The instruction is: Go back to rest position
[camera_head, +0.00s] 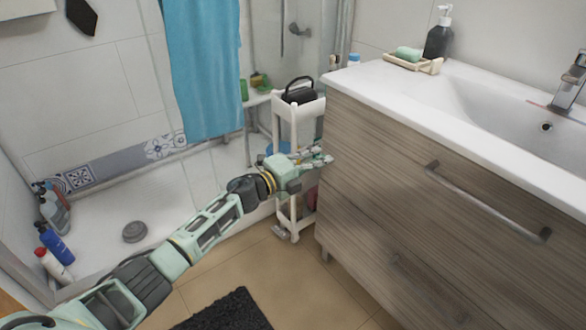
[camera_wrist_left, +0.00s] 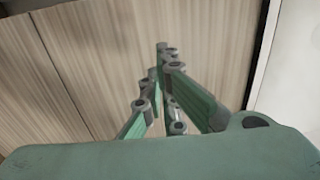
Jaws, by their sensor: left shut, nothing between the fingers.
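My left arm reaches in from the lower left in the head view. Its gripper (camera_head: 318,158) is in front of the white cart (camera_head: 297,112), close to the left edge of the wooden vanity cabinet (camera_head: 420,215). The left wrist view shows its fingers (camera_wrist_left: 162,65) brought together at the tips, shut with nothing between them, against a background of wood-grain panel (camera_wrist_left: 100,60). I cannot tell whether the fingers touch the panel. The gripper hides part of the cart's middle. My right gripper is not in view.
A black basket (camera_head: 299,95) sits on the cart's top. A white sink counter (camera_head: 400,85) lies above the cabinet, whose metal handle (camera_head: 487,205) sticks out. Several bottles (camera_head: 55,243) stand in the shower tray at left. A dark mat (camera_head: 228,312) lies on the tan floor.

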